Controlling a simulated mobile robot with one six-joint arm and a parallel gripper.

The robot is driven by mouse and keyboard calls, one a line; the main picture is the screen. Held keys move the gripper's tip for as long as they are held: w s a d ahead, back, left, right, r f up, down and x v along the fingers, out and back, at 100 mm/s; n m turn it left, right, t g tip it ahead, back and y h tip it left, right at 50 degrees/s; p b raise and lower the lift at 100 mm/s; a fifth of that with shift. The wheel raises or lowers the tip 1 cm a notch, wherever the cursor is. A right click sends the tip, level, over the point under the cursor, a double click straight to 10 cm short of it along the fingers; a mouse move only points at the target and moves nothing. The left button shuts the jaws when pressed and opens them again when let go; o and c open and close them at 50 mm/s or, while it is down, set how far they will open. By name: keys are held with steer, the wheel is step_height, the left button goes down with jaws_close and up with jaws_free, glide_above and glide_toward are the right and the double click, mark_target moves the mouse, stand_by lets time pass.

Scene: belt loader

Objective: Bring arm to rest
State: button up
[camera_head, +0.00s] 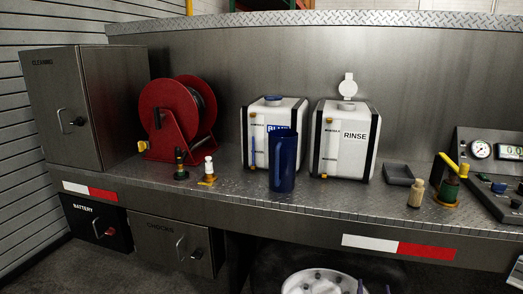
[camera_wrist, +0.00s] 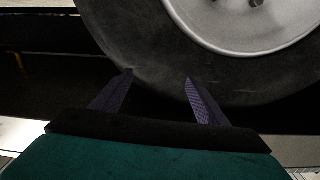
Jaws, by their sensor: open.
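My gripper (camera_wrist: 158,82) shows in the wrist view with its two dark fingers apart and nothing between them. Beyond the fingertips is a black tyre (camera_wrist: 130,45) with a pale wheel rim (camera_wrist: 245,28). I cannot tell whether the fingers touch the tyre.
In the head view, a metal deck (camera_head: 330,200) carries a red hose reel (camera_head: 160,130), a blue jug (camera_head: 284,160), a tank marked RINSE (camera_head: 355,155) and a wooden-coloured peg (camera_head: 416,194). A cleaning cabinet (camera_head: 65,80) stands left. A wheel (camera_head: 318,280) is below the deck.

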steer(key=a+f+n+g+y+p, duration=0.1)
steer(key=a+f+g+y+p, duration=0.25)
steer(key=a+f, duration=0.65)
steer(key=s+a+f+n+g+y+p, duration=0.2)
steer(key=s+a+f+g, duration=0.4)
steer(key=s+a+f, duration=0.45)
steer(key=s+a+g, duration=0.2)
steer(key=s+g, duration=0.2)
steer(key=s, duration=0.5)
steer(key=s+a+f+n+g, duration=0.1)
steer(key=s+g, duration=0.3)
steer(key=s, duration=0.5)
steer(key=s+a+g+p, duration=0.1)
steer(key=s+a+g, duration=0.2)
steer(key=s, duration=0.6)
steer(key=shift+s+a+f+n+g, duration=0.2)
steer(key=shift+a+f+n+g, duration=0.1)
steer(key=shift+g, duration=0.65)
